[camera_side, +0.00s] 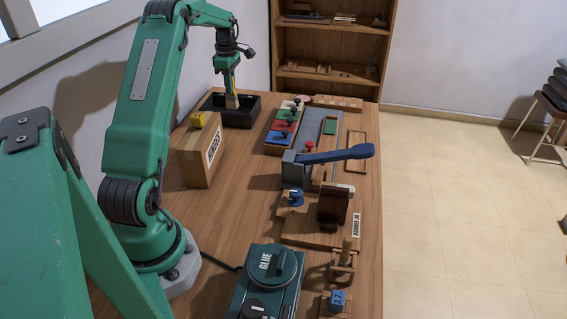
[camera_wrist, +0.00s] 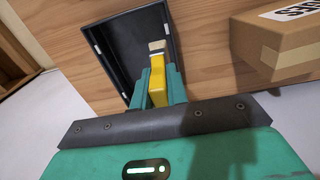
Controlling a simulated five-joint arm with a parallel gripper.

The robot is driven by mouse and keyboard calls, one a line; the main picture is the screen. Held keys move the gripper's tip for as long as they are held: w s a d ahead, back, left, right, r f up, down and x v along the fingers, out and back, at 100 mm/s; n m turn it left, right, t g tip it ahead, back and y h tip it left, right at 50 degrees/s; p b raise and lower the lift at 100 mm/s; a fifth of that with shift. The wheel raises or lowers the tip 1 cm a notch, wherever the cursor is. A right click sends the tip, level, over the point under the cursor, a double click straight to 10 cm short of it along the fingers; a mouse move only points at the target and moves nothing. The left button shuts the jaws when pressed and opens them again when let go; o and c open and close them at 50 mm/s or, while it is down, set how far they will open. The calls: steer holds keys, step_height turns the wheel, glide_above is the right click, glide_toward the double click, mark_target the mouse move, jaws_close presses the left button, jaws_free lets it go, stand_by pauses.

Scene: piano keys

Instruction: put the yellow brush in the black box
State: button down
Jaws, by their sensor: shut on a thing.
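My gripper (camera_side: 229,83) is over the black box (camera_side: 251,112) at the far left of the table. It is shut on the yellow brush (camera_side: 232,100), which points down with its pale bristles lowest, at or within the box opening. In the wrist view, the yellow brush (camera_wrist: 158,80) sits between the green fingers of my gripper (camera_wrist: 158,84). The black box (camera_wrist: 110,50) lies behind it, and the brush overlaps the box's right wall in that picture. I cannot tell whether the bristles touch the box floor.
A cardboard box (camera_side: 200,152) with a yellow block (camera_side: 199,120) on top stands just in front of the black box. A rack of coloured panels (camera_side: 283,128) is to the right. A blue-handled press (camera_side: 325,158) and a green glue machine (camera_side: 268,280) stand nearer.

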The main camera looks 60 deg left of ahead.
steer(key=shift+s+a+f, duration=0.25)
steer(key=shift+a+f, duration=0.15)
steer(key=shift+a, duration=0.25)
steer(key=shift+s+a+f, duration=0.25)
steer(key=shift+a+f, duration=0.15)
steer(key=shift+a, duration=0.25)
steer(key=shift+f, duration=2)
steer(key=shift+f, duration=0.1)
steer(key=c, duration=1.4)
jaws_free()
step_height(320, 180, up, 12)
steer(key=shift+r, duration=0.15)
